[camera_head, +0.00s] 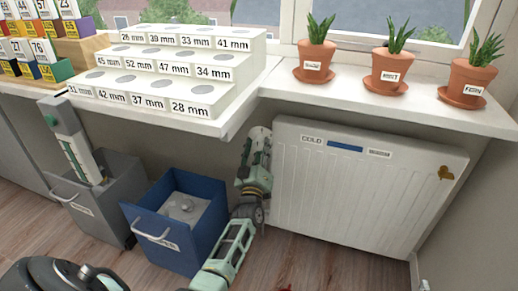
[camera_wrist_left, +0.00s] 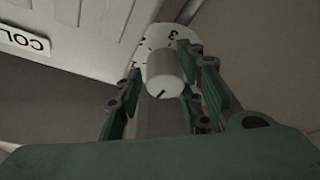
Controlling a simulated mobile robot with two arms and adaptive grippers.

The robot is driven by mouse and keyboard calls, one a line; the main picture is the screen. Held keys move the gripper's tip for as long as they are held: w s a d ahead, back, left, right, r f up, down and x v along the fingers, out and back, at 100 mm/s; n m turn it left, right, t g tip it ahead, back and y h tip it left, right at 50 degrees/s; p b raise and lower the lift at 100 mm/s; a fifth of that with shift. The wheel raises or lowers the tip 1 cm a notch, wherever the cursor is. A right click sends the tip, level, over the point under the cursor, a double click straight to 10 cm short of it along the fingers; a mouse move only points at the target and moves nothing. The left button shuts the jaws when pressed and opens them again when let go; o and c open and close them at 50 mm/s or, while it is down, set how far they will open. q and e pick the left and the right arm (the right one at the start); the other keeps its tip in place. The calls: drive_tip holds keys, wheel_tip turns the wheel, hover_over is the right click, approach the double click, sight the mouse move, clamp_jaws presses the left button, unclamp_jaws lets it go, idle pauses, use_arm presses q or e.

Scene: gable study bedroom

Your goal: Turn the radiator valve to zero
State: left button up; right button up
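The radiator valve's pale cylindrical knob (camera_wrist_left: 165,72) shows in the left wrist view, with a dark mark low on its face. Its white dial (camera_wrist_left: 172,32) behind carries numbers; a 3 shows near the top, others are covered. My left gripper (camera_wrist_left: 170,76) is open, one finger on each side of the knob; I cannot tell if they touch it. In the head view my left gripper (camera_head: 257,145) is at the left end of the white radiator (camera_head: 360,195) and hides the valve. The radiator carries a COLD label (camera_head: 312,140). My right gripper is not in view.
A windowsill (camera_head: 400,108) juts out above the radiator, with several potted plants (camera_head: 391,72) on it. A stepped white rack (camera_head: 165,70) stands left. A blue drawer (camera_head: 165,240) and a grey drawer (camera_head: 90,215) stand open left of my arm.

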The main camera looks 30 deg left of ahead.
use_arm(q)
drive_tip(key=shift+o, duration=1.2)
drive_tip(key=shift+w+d+r, duration=0.1)
drive_tip(key=shift+d, duration=0.1)
drive_tip(key=shift+a, duration=0.1)
drive_tip(key=shift+s+f, duration=0.3)
drive_tip(key=shift+s, duration=0.1)
drive_tip(key=v, duration=1.1)
drive_tip(key=shift+r, duration=0.1)
